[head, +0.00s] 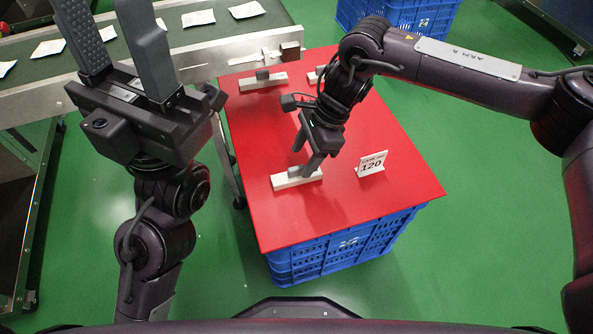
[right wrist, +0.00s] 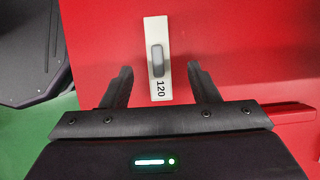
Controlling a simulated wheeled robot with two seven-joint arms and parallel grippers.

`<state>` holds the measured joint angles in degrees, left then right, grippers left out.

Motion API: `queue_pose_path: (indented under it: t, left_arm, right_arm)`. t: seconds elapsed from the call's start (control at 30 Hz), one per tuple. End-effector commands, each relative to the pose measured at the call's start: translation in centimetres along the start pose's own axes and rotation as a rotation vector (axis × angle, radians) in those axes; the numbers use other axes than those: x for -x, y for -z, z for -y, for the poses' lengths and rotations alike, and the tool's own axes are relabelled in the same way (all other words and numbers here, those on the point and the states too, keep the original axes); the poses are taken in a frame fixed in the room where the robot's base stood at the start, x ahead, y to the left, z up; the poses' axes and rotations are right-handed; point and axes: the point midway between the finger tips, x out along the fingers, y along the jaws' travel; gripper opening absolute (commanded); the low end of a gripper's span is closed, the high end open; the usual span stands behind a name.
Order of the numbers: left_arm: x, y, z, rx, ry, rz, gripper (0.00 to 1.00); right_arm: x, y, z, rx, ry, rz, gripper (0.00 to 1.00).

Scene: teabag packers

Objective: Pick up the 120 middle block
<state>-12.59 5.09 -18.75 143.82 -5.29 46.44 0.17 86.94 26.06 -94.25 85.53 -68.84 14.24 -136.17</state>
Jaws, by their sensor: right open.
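The 120 block (right wrist: 165,35) is a white bar with a grey raised handle and "120" printed on it. In the head view the block (head: 284,184) lies on the near left part of the red table top. My right gripper (head: 304,160) points down over it, and its fingers hide part of it. In the right wrist view the open right gripper (right wrist: 159,70) has one finger on each side of the block, with gaps and no contact visible. My left gripper (head: 104,15) is raised at the left, fingers apart and empty.
A red table top (head: 400,200) rests on a blue crate (head: 345,250). Other white blocks (head: 263,82) lie farther back. A conveyor (head: 30,75) with several white packets runs along the upper left.

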Motion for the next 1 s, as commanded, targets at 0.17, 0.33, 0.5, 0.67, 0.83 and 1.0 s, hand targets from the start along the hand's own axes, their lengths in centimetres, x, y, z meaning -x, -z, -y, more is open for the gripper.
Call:
queue_pose_path:
  t: [0.17,0.33,0.5,0.67,0.83,1.0]
  left_arm:
    - [0.7,0.1,-0.2,-0.003,-0.011,-0.026,0.48]
    - [-0.1,0.3,-0.5,-0.006,-0.027,-0.051,0.48]
    - [-0.4,0.3,-0.5,-0.007,-0.031,-0.057,0.48]
    - [-0.4,0.3,-0.5,-0.007,-0.030,-0.056,0.48]
    - [-0.4,0.3,-0.5,-0.007,-0.030,-0.056,0.48]
    - [-0.4,0.3,-0.5,-0.007,-0.030,-0.057,0.48]
  right_arm:
    - [-2.9,0.3,-0.2,0.000,-0.002,0.000,0.55]
    - [-5.0,0.2,-0.2,-0.001,0.000,0.000,0.55]
    - [-5.4,0.1,-0.2,-0.002,0.001,0.000,0.55]
    - [-5.3,0.1,-0.2,-0.002,0.001,0.000,0.53]
    - [-5.3,0.1,-0.2,-0.002,0.001,0.000,0.31]
    - [-5.3,0.1,-0.2,-0.002,0.001,0.000,0.09]
